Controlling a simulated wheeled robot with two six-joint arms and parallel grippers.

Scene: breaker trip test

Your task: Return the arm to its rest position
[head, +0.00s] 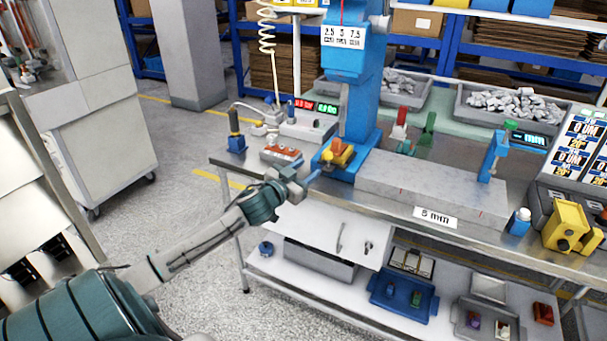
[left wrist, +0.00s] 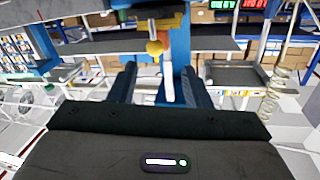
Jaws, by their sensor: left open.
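My left arm comes in from the lower left in the head view. Its gripper (head: 300,186) is beside the front left corner of the workbench, just left of and below a yellow and orange part (head: 340,152) at the foot of the blue press column (head: 360,105). In the left wrist view the fingers (left wrist: 160,85) stand apart on both sides of the gap, with nothing clearly held. The yellow part (left wrist: 156,47) shows beyond them there, with a white rod-like shape below it. My right gripper is in neither view.
The steel workbench (head: 395,215) carries a grey block (head: 420,184), a red-topped box (head: 280,154), a meter box with red and green displays (head: 310,118) and a yellow device (head: 568,226) at the right. Below is a shelf with a blue tray (head: 403,298). Open floor lies left of the bench.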

